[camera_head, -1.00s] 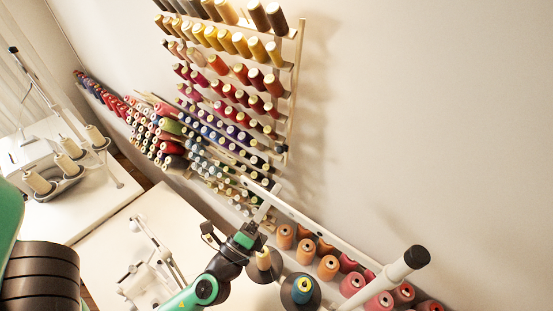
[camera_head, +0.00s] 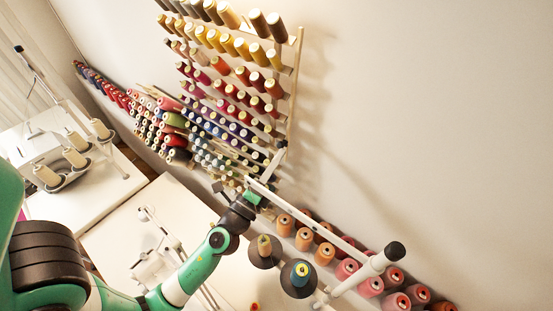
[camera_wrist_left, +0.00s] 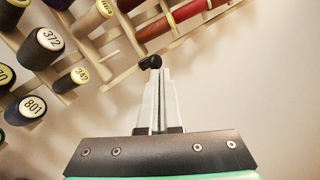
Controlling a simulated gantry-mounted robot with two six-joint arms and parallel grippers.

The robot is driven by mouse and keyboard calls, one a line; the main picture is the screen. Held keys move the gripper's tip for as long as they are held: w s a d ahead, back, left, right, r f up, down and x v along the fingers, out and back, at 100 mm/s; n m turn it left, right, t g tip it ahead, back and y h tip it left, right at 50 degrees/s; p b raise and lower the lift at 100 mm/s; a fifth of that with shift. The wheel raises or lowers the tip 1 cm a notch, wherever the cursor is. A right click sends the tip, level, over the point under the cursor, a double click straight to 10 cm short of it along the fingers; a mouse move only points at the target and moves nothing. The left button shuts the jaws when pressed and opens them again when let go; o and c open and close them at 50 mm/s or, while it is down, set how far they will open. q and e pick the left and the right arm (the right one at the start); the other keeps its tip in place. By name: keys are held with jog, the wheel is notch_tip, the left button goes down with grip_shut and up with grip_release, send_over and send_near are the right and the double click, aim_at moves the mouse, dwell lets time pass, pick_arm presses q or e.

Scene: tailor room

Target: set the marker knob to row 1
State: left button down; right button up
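A thread rack (camera_head: 293,85) with rows of colored spools stands against the wall. My left gripper (camera_head: 281,153) is at the rack's lower right side. In the left wrist view, its two long pale fingers (camera_wrist_left: 160,75) lie close together, with only a thin gap between them. A small black piece, apparently the marker knob (camera_wrist_left: 150,62), shows right at the fingertips, a little to their left. I cannot tell whether the fingers clasp it or only touch or overlap it. My right gripper is not in view.
In the left wrist view, spools (camera_wrist_left: 45,40) and wooden rails (camera_wrist_left: 120,75) lie close on the left; bare wall (camera_wrist_left: 260,80) is on the right. A white pole (camera_head: 370,266) with a black end and orange and pink cones (camera_head: 325,253) stand at lower right.

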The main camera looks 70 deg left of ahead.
pick_arm(q)
notch_tip(320, 180, up, 3)
jog(key=shift+w+a+r+p, duration=0.1)
jog(key=shift+w+p, duration=0.05)
jog(key=shift+p, duration=0.7)
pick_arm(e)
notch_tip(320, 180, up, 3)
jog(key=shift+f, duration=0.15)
